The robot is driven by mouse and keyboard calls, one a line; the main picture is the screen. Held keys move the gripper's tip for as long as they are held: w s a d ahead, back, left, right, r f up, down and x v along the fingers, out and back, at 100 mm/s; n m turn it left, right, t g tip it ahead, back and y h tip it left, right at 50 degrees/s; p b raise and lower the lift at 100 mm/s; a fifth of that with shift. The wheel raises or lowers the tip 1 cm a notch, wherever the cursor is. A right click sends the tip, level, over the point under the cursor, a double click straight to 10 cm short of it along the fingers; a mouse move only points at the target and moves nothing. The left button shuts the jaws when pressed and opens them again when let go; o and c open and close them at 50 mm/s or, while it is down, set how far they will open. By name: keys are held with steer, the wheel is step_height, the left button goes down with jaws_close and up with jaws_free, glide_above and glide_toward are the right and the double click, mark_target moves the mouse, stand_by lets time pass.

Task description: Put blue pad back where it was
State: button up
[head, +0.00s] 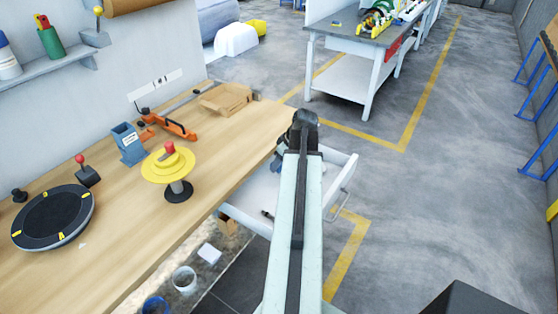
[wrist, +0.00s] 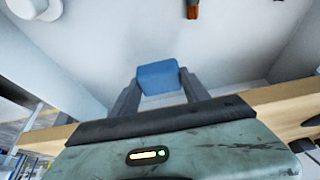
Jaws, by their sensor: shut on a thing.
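The blue pad (wrist: 158,74) is a small blue block in the wrist view. My gripper (wrist: 160,84) is shut on it, with one dark finger at each side. In the head view my arm reaches out over the open white drawer (head: 344,174) at the workbench's right edge. The dark end of my arm hides the fingers and the pad there. The pale inside of the drawer shows behind the pad in the wrist view. I cannot tell whether the pad touches it.
The workbench (head: 225,135) holds a yellow spool (head: 168,165), a black turntable (head: 52,217), a blue-grey holder (head: 128,143), an orange tool (head: 177,126) and a cardboard tray (head: 226,98). A brush-like reddish piece (wrist: 192,9) lies ahead in the wrist view. The floor to the right is clear.

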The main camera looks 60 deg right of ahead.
steer(key=d, duration=0.1)
steer(key=w+d, duration=0.1)
steer(key=d, duration=0.2)
steer(key=shift+w+d+f, duration=0.25)
steer(key=shift+w+d, duration=0.05)
steer(key=shift+d, duration=0.1)
step_height(320, 180, down, 4)
steer(key=b, duration=0.4)
steer(key=shift+s+d, duration=0.1)
steer(key=shift+s, duration=0.05)
steer(key=shift+w+a+r, duration=0.25)
steer(key=shift+f, duration=0.15)
steer(key=o, duration=1.2)
steer(key=shift+d, duration=0.1)
